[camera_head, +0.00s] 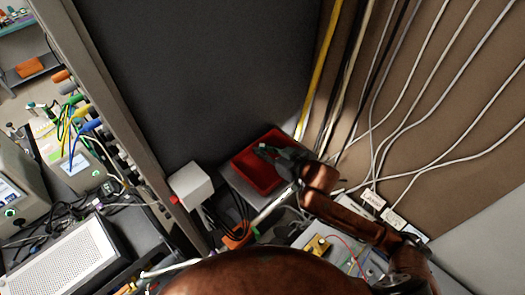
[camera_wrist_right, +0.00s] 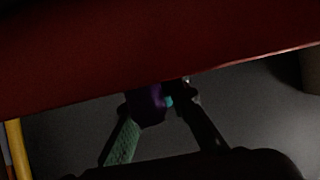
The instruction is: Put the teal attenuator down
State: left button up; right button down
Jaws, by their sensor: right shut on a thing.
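My right gripper (camera_head: 274,153) reaches in from the right over the red tray (camera_head: 248,174) in the head view. In the wrist view its two fingers (camera_wrist_right: 163,105) close on a small dark piece with a teal patch, the teal attenuator (camera_wrist_right: 169,101). A purple part shows beside the teal patch; I cannot tell whether it belongs to the attenuator. The tray's red surface (camera_wrist_right: 130,50) fills the top of the wrist view, close to the fingertips. Whether the attenuator touches the tray is hidden. My left gripper is not in view.
The tray sits on a grey surface against a dark panel. A white box (camera_head: 190,186) stands left of it, with dark cables between. A yellow pole (camera_head: 320,65) and several hanging cables are behind and to the right. An orange item (camera_head: 236,236) lies in front.

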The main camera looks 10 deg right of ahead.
jog(key=shift+w, duration=0.1)
jog(key=shift+f, duration=0.3)
jog(key=c, duration=1.9)
grip_release()
jog(key=shift+f, duration=0.1)
